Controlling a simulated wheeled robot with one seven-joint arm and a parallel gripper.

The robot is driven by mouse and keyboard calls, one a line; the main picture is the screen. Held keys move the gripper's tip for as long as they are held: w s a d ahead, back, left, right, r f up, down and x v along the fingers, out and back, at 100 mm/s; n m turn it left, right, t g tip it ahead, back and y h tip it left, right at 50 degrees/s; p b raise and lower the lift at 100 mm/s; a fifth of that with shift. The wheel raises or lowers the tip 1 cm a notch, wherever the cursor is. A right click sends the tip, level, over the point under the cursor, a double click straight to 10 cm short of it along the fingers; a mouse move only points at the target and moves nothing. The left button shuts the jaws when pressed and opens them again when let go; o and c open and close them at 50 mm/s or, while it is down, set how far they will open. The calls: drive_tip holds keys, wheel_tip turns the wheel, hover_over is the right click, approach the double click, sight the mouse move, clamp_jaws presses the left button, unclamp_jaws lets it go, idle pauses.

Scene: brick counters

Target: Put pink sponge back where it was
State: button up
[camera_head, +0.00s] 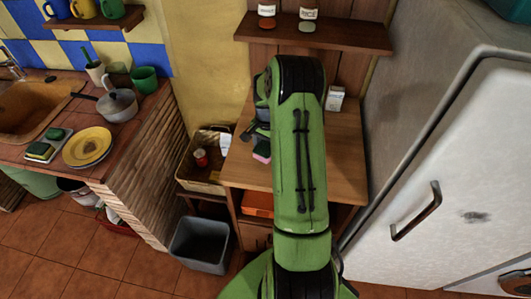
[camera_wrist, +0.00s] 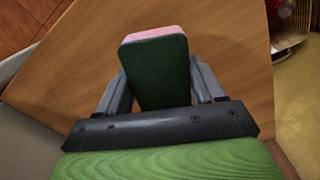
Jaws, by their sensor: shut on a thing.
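The pink sponge (camera_wrist: 160,62) has a dark green face and a pink edge. It sits between the two fingers of my gripper (camera_wrist: 157,80), which is shut on it. Wooden surface shows around and beyond it in the wrist view. In the head view, a small pink part of the sponge (camera_head: 262,154) shows left of my green arm, over the wooden cabinet top (camera_head: 345,160). My arm hides most of the gripper there. I cannot tell whether the sponge touches the wood. On the left counter, a light tray (camera_head: 50,146) holds green and yellow sponges near the sink.
A yellow plate (camera_head: 87,146) and a grey pot (camera_head: 117,104) stand on the left counter. A basket (camera_head: 202,178) with a red jar and a grey bin (camera_head: 200,244) are left of the cabinet. A white fridge (camera_head: 450,170) is close on the right. A shelf (camera_head: 315,32) overhangs the back.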

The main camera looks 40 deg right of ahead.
sight(267, 153)
drive_tip(key=shift+f, duration=2)
drive_tip(key=o, duration=1)
